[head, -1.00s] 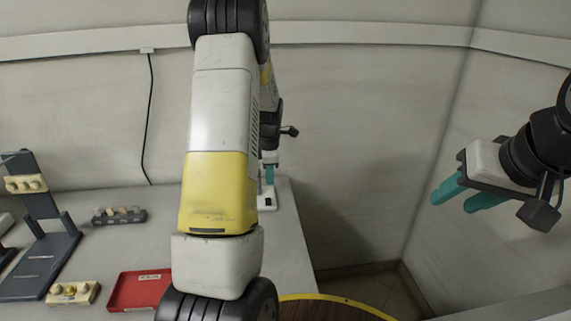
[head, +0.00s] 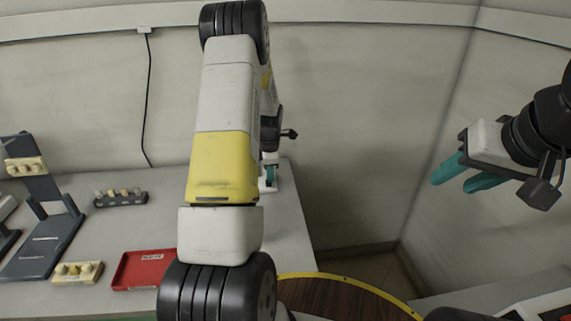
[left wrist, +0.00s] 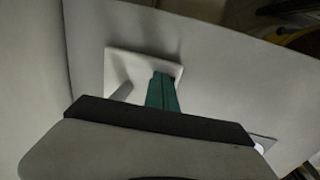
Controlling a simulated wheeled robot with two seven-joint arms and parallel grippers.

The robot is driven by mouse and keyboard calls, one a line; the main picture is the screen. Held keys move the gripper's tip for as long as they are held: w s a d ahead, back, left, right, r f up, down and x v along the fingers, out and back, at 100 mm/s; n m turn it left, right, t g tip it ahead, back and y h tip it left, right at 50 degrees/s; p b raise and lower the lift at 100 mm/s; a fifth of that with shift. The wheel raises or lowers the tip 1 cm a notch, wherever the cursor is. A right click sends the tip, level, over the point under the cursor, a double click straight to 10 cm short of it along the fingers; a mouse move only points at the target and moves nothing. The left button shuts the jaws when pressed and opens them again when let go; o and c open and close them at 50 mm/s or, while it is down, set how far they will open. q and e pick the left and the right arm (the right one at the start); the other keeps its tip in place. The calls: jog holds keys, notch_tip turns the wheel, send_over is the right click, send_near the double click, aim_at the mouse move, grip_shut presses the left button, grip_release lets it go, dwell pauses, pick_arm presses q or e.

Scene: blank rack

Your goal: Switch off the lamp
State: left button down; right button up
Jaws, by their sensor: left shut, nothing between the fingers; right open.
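A white base plate (head: 263,187), which looks like the lamp's base, stands near the table's right end. In the left wrist view the white base (left wrist: 118,62) carries a thin pale post. My left gripper (head: 270,176) is shut and empty, its teal fingers pointing down at the base. In the left wrist view the shut fingers (left wrist: 162,90) overlap the base's right part and hide what is beneath; I cannot tell if they touch it. The lamp's upper part is not visible. My right gripper (head: 452,185) is open and empty, in the air at the right.
On the table (head: 105,230) are a red tray (head: 143,270), a cream block with knobs (head: 78,272), a dark rack with pegs (head: 120,199) and a dark stand (head: 42,243). A round brown surface with a yellow rim (head: 345,298) lies at bottom centre. My left arm covers the middle.

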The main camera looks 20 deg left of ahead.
pick_arm(q)
jog(key=shift+w+a+f+g+h, duration=0.15)
jog(key=shift+w+f+g+h, duration=0.15)
jog(key=shift+f+g, duration=0.2)
jog(key=shift+s+f, duration=0.1)
jog(key=shift+f, duration=0.05)
dwell(1.1)
jog(key=shift+s, duration=0.1)
jog(key=shift+s+d, duration=0.35)
jog(key=shift+s, duration=0.3)
notch_tip(320, 180, up, 9)
jog(key=shift+w+a, duration=0.15)
jog(key=shift+w, duration=0.25)
